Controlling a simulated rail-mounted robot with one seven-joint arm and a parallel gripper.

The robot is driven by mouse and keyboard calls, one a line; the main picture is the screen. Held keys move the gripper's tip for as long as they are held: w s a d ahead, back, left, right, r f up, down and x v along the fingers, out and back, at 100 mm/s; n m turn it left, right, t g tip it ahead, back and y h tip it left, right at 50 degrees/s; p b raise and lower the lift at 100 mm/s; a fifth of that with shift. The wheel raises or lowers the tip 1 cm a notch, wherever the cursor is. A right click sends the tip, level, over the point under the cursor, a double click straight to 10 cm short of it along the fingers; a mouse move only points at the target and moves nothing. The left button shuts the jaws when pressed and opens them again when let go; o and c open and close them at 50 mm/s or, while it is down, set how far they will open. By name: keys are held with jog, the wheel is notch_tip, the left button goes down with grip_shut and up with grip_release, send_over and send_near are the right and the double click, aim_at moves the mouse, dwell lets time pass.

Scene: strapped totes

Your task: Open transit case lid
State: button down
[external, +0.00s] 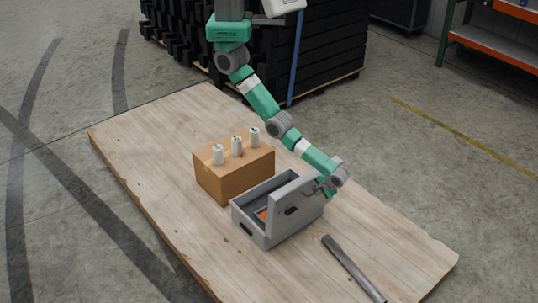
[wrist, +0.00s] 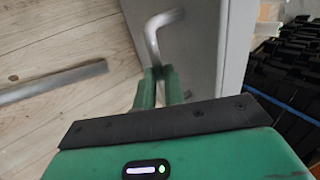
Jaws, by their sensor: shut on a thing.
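The grey transit case (external: 262,233) stands on the wooden table with its lid (external: 291,206) raised to about upright. The case is open at the left of the lid, and something orange (external: 262,214) shows inside. My gripper (external: 323,187) is at the right of the lid, near its upper edge. In the wrist view my green fingers (wrist: 160,75) are shut on a bent grey handle (wrist: 155,38) next to the grey lid panel (wrist: 200,50). The lid hides part of the case's inside.
A brown cardboard box (external: 235,178) with several white bottles (external: 236,146) on top stands beside the case. A dark grey bar (external: 350,266) lies at the table's front right; it also shows in the wrist view (wrist: 50,82). The wooden table (external: 140,150) is clear at the far left.

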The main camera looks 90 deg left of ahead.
jog(key=shift+s+a+f, duration=0.1)
jog(key=shift+s+f, duration=0.1)
jog(key=shift+f, duration=0.2)
jog(key=c, duration=1.8)
grip_release()
jog(key=o, duration=0.3)
jog(key=shift+s+a, duration=0.2)
jog(key=shift+s, duration=0.1)
jog(key=p+v, duration=0.1)
jog(key=v, duration=0.7)
jog(key=shift+w+d+r, duration=0.1)
jog(key=shift+w, duration=0.1)
